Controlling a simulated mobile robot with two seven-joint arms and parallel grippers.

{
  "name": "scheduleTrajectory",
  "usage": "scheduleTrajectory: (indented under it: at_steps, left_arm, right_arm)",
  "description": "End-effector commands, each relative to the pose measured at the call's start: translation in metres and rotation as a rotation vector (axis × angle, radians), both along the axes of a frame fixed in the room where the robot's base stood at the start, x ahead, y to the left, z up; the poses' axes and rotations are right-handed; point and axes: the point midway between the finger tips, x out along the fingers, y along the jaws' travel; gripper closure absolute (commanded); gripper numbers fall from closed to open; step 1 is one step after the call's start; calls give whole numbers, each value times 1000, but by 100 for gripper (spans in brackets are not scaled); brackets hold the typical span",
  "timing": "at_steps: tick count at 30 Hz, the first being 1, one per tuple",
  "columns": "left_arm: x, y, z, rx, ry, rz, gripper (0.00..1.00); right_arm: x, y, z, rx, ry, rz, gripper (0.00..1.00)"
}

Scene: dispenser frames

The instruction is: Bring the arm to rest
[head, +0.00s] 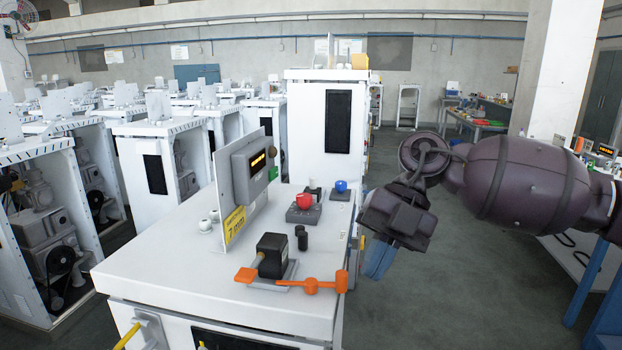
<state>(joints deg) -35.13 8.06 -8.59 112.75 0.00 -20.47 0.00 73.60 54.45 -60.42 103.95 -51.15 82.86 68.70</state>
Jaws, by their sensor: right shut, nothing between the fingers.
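My right arm comes in from the right, and its gripper (380,258) hangs just off the right side of the white dispenser cabinet in front. The gripper points down, its blue fingers are together, and nothing shows between them. It looks apart from the cabinet and its controls, though the gap is hard to judge. My left gripper is not in view.
The white dispenser cabinet (215,288) carries a grey display panel (250,170), a red knob (304,201), a blue knob (341,186), a black block (272,255) and an orange lever (312,286). Rows of similar cabinets fill the left. Grey floor (430,300) is clear below my gripper.

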Motion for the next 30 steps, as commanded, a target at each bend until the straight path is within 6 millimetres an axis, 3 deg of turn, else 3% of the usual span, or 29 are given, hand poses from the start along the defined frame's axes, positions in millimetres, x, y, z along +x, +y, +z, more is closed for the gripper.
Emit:
scheduleTrajectory:
  at_steps: [8,16,23,30]
  left_arm:
    - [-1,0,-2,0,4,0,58]
    - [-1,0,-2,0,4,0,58]
    - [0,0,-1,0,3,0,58]
    - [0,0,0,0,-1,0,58]
  right_arm:
    - [-1,5,-38,401,114,-156,100]
    - [12,-12,-69,721,148,-423,100]
    - [26,-48,-103,901,128,-723,100]
    - [34,-105,-153,976,65,-1085,100]
